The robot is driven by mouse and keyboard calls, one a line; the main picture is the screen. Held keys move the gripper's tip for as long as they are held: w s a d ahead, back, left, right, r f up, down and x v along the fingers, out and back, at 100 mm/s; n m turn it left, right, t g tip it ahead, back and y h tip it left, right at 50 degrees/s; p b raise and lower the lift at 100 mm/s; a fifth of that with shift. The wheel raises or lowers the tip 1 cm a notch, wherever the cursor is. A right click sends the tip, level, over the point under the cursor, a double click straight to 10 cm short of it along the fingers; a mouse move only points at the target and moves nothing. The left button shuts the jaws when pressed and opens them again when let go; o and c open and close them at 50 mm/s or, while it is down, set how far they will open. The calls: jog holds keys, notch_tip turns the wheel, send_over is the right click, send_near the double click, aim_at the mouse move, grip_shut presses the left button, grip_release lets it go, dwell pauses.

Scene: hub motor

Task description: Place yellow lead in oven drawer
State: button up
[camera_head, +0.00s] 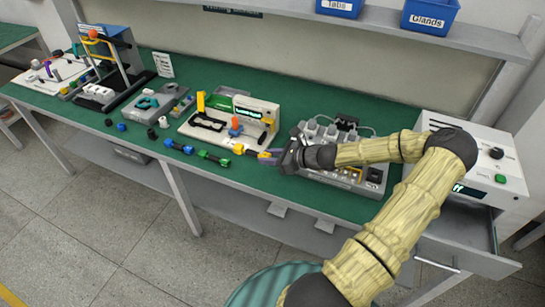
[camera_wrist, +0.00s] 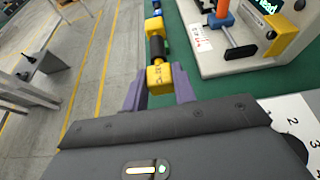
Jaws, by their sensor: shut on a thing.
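The yellow lead (camera_wrist: 155,26) has yellow ends and a black middle. In the head view the yellow lead (camera_head: 239,149) is near the front edge of the green bench, in line with other leads. My gripper (camera_wrist: 158,88) is shut on its near yellow end, one purple finger on each side. In the head view my gripper (camera_head: 267,157) comes in from the right. I cannot tell whether the lead still touches the bench. The oven (camera_head: 480,165) is a white box at the right end. Its grey drawer (camera_head: 465,257) is pulled out below, partly hidden by my arm.
A blue lead (camera_head: 178,147) and a green lead (camera_head: 213,158) lie to the left along the front edge. A white tester (camera_head: 255,112) stands behind the lead. A grey fixture (camera_head: 345,170) with several parts lies between my gripper and the oven. Blue bins (camera_head: 430,15) sit on the shelf above.

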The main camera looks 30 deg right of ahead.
jog(key=s+a+f+n+g+y+p, duration=0.1)
jog(key=s+a+f, duration=0.2)
jog(key=a+f, duration=0.3)
jog(key=s+a+f+n+g+y+p, duration=0.1)
jog(key=s+a+f+n, duration=0.1)
jog(key=a+f, duration=0.5)
jog(key=s+a, duration=0.1)
jog(key=a, duration=0.2)
jog(key=shift+s+g+y, duration=0.3)
jog(key=shift+y, duration=0.1)
jog(key=shift+a+f, duration=0.1)
